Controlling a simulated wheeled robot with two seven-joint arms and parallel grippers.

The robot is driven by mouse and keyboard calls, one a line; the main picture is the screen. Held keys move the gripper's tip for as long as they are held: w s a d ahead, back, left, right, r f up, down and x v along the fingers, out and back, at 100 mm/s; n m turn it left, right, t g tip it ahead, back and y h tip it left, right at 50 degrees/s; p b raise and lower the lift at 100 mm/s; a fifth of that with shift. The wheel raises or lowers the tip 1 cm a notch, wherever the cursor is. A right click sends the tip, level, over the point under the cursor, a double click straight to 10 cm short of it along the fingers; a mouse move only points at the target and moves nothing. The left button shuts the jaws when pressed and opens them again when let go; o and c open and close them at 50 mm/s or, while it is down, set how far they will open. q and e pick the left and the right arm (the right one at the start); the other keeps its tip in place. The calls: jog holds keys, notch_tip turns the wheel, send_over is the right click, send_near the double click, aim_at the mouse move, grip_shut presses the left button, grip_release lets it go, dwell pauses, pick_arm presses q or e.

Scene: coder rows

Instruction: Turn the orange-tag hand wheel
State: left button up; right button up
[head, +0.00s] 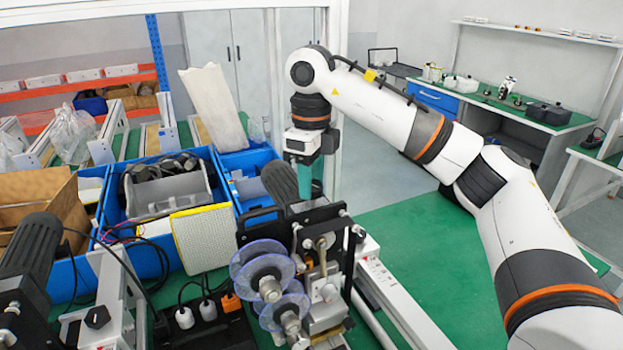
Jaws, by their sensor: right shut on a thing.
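My right gripper (305,182) points straight down behind the coder machine (318,232) in the lower middle. Its teal fingers are partly covered by the machine's black cylinder. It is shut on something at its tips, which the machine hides. I cannot make out a hand wheel with an orange tag. The coder machine has translucent blue discs (262,262) and a silver block on its near side. A small orange piece (232,302) sits among plugs to its left, and I cannot tell that it is a tag. My left gripper is not in view.
Blue bins (118,200) with parts stand left of the machine, with a yellow-white pad (203,238) leaning there. Another machine with a black cylinder (30,250) is at far left. Cables and plugs lie between. Green surface (400,235) to the right is clear.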

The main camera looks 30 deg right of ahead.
jog(key=m, duration=0.5)
jog(key=shift+r, duration=0.1)
jog(key=shift+m, duration=0.3)
dwell(0.4)
jog(key=o, duration=1)
jog(key=shift+c, duration=0.2)
notch_tip(320, 180, up, 12)
jog(key=p, duration=0.1)
